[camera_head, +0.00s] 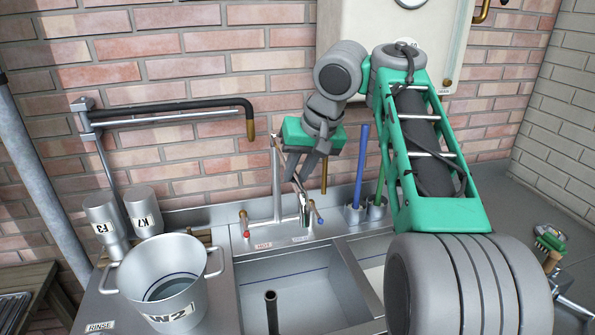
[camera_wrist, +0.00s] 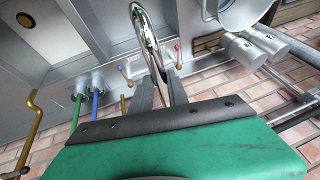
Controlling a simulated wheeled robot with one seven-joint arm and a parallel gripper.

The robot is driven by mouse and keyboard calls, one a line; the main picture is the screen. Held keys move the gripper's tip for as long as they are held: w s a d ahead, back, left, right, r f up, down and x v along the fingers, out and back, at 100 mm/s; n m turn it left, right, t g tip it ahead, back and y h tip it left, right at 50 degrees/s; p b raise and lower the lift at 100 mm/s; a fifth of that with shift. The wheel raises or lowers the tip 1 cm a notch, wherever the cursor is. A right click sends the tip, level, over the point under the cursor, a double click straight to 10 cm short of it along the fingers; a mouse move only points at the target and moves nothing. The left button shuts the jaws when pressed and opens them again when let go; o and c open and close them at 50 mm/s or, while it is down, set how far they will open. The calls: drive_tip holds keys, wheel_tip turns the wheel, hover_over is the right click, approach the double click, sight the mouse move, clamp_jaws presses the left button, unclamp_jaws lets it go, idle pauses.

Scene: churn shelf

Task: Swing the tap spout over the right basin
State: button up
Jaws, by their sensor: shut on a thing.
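The chrome tap (camera_head: 276,180) stands at the back of the sink, and its spout (camera_head: 303,208) curves forward and down. The spout also shows in the wrist view (camera_wrist: 147,32), running between my finger ends. My gripper (camera_head: 299,178) is shut on the spout from above, and its two dark fingers (camera_wrist: 162,80) straddle it. The left basin (camera_head: 300,290) is largely in view. The right basin (camera_head: 372,278) is partly hidden by my arm. The spout's end is near the basins' back edge, and I cannot tell exactly which basin it is above.
A steel pot (camera_head: 165,290) stands left of the basins, with two steel canisters (camera_head: 105,222) behind it. A black standpipe (camera_head: 271,312) rises in the left basin. Blue (camera_head: 361,165) and green (camera_head: 380,180) handles stand in holders right of the tap. A pipe arm (camera_head: 175,108) crosses the brick wall.

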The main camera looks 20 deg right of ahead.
clamp_jaws()
idle(0.8)
